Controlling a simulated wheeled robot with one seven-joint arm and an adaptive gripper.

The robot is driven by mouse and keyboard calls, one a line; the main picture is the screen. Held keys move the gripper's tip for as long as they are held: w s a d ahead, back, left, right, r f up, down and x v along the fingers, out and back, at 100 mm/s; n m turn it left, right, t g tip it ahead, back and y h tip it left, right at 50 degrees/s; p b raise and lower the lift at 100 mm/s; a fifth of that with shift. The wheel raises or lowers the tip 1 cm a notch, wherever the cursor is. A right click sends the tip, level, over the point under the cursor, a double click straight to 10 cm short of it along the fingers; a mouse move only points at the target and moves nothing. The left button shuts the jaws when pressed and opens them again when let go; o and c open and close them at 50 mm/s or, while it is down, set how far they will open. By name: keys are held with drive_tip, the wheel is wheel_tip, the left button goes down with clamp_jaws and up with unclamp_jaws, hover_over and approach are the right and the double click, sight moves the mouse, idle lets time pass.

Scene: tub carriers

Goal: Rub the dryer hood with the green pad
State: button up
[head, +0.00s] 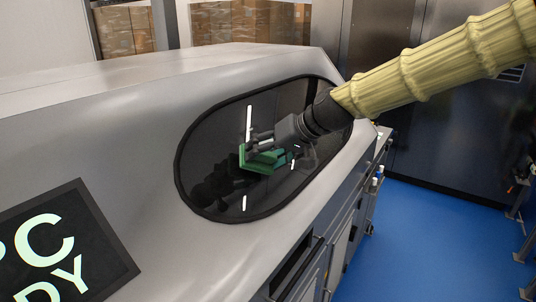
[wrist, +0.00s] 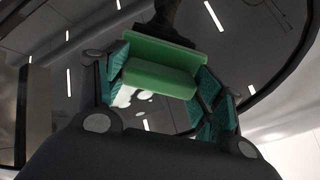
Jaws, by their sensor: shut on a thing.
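The dryer hood (head: 120,120) is a large grey metal casing across the left and middle of the head view. It has a dark oval window (head: 215,135) with a black rim on its sloped face. My gripper (head: 262,154) is in front of the window, shut on the green pad (head: 262,160). In the wrist view the pad (wrist: 155,78) sits between the teal-lined fingers of my gripper (wrist: 160,85). Its far side faces the dark glass, where a reflection shows. I cannot tell whether the pad touches the glass.
A dark panel with light letters (head: 60,245) is on the hood's lower left. Cardboard boxes (head: 250,22) stand behind the hood. Cabinets (head: 340,255) run below its right side. The blue floor (head: 425,240) at the right is mostly clear, and tall dark metal cabinets (head: 440,150) stand beyond it.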

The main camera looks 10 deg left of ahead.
drive_tip(key=shift+x, duration=0.85)
idle(0.7)
drive_tip(key=shift+w+d+r, duration=0.1)
drive_tip(key=shift+w+d, duration=0.25)
drive_tip(key=shift+w, duration=0.45)
drive_tip(key=shift+w+d, duration=0.4)
drive_tip(key=shift+w, duration=0.4)
drive_tip(key=shift+w+d+p, duration=0.25)
drive_tip(key=shift+w+d, duration=0.15)
drive_tip(key=shift+w, duration=0.7)
drive_tip(key=shift+w+d+p, duration=0.2)
drive_tip(key=shift+w+d, duration=0.25)
drive_tip(key=shift+w, duration=0.65)
drive_tip(key=shift+w+d+p, duration=0.25)
drive_tip(key=shift+w+d, duration=0.15)
drive_tip(key=shift+w, duration=0.7)
drive_tip(key=shift+w+d+p, duration=0.2)
drive_tip(key=shift+w+d, duration=0.1)
drive_tip(key=shift+w, duration=0.55)
drive_tip(key=shift+w+d+p, duration=0.2)
drive_tip(key=shift+w+d, duration=0.1)
drive_tip(key=shift+w, duration=0.5)
